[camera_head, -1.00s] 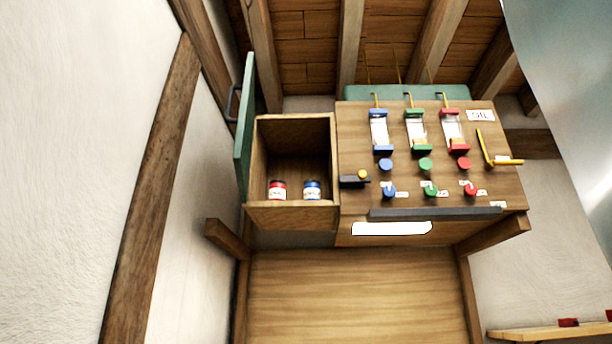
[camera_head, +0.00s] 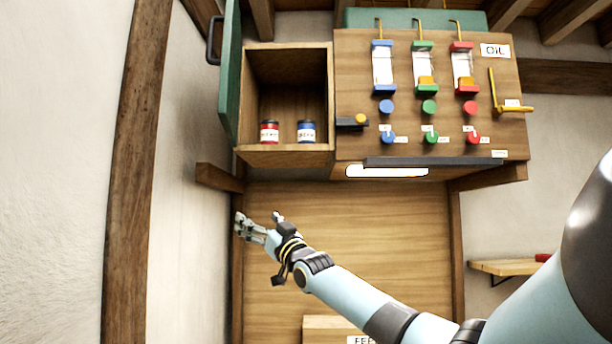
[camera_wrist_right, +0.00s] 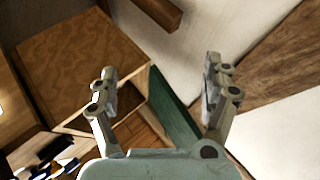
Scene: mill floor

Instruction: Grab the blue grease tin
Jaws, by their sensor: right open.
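The blue grease tin (camera_head: 306,132) has a dark lid and a white label. It stands upright on the floor of the open wooden cupboard (camera_head: 285,155), to the right of a red tin (camera_head: 269,132). My right gripper (camera_head: 258,222) is open and empty, below the cupboard and apart from the tins. In the right wrist view its two fingers (camera_wrist_right: 160,88) are spread with nothing between them. Neither tin can be made out in that view. My left gripper is not in view.
The cupboard's green door (camera_head: 230,70) stands open on the left. The oil panel (camera_head: 430,110) with coloured knobs and levers adjoins on the right. A wooden post (camera_head: 137,170) and pale wall lie left. A small shelf (camera_head: 504,267) is at lower right.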

